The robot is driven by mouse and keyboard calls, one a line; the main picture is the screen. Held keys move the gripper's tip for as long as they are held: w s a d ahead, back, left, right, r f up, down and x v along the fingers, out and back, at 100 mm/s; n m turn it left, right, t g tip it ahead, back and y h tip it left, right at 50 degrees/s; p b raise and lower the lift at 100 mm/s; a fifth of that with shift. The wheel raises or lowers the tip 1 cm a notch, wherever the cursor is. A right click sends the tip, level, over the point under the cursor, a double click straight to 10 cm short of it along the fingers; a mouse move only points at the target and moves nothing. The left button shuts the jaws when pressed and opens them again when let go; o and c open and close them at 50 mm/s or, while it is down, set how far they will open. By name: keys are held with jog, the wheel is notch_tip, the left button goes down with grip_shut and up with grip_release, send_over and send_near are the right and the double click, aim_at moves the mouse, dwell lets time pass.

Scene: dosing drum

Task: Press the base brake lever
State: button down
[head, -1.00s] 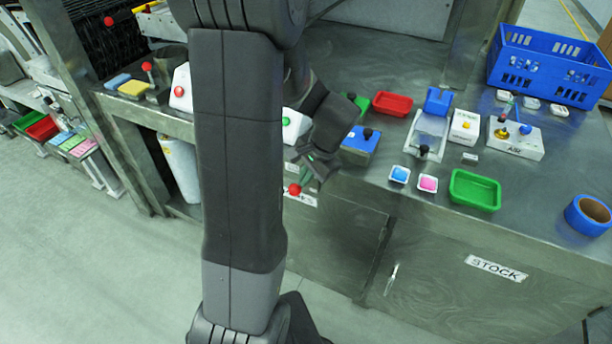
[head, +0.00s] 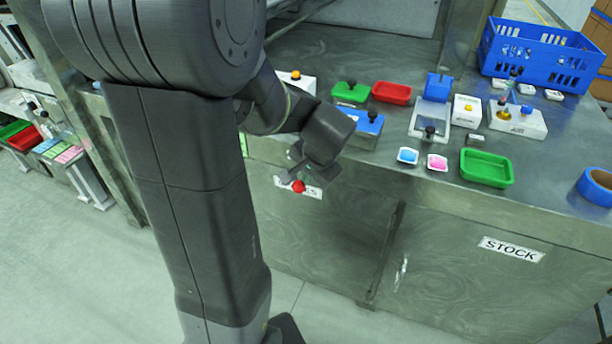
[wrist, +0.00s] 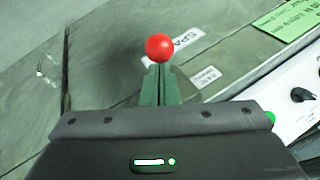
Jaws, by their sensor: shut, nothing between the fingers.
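A red ball knob (head: 298,186) stands out at the front of the bench, over the white label on the cabinet face. I take it to be the brake lever's knob; its rod is hidden. My gripper (head: 297,168) is just above the knob in the head view. In the wrist view, the red knob (wrist: 159,47) sits straight beyond the fingertips of my gripper (wrist: 159,68). The green fingers are closed together, with nothing between them. I cannot tell whether the tips touch the knob.
The steel bench holds a red tray (head: 392,92), a green tray (head: 487,167), a blue box with a black knob (head: 366,124) and a blue crate (head: 545,58). A blue tape roll (head: 597,187) lies at the right. The floor before the cabinet is clear.

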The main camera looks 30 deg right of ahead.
notch_tip(320, 180, down, 7)
jog(key=s+a+n+t+h+b, duration=0.1)
jog(key=t+h+b, duration=0.3)
jog(key=b, duration=1.4)
jog(key=shift+a+h+b, duration=0.15)
jog(key=shift+h+b, duration=0.15)
jog(key=shift+b, duration=0.05)
jog(key=shift+s+f+b, duration=0.1)
jog(key=shift+f+b, duration=0.15)
jog(key=shift+b, duration=0.4)
